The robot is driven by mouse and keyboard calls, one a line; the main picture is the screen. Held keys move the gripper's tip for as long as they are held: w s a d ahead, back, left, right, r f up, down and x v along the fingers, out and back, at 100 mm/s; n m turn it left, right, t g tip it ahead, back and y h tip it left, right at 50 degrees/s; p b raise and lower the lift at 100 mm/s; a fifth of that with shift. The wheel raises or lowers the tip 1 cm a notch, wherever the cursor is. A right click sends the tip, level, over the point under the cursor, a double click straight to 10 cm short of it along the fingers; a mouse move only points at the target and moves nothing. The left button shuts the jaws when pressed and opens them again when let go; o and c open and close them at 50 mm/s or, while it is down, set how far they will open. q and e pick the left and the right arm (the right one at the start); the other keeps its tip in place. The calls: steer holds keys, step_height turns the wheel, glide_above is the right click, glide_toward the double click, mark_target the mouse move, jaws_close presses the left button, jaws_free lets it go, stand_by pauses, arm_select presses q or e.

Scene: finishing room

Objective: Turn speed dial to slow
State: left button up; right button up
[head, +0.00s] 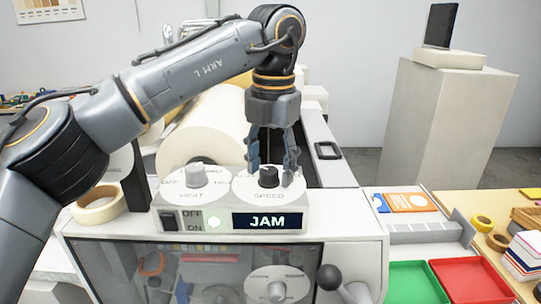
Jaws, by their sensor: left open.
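The speed dial (268,180) is a dark knob on a white round face marked SPEED, on top of the machine's control box. I cannot read which way its pointer faces. My left gripper (272,170) points straight down over the dial with its fingers apart. One finger is at the left behind the knob and the other comes down at its right. I cannot tell whether either finger touches the knob. The fingers and the small size hide the speed markings. My right gripper is not in view.
A grey heat dial (196,176) stands left of the speed dial. A black ball-ended lever (330,277) is in front. Green (414,283) and red (470,280) trays lie right.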

mark_target(273, 170)
arm_select(q)
step_height(273, 170, up, 12)
steer(key=shift+d, duration=0.25)
stand_by(0.3)
steer(key=shift+s+f, duration=0.1)
steer(key=shift+s, duration=0.05)
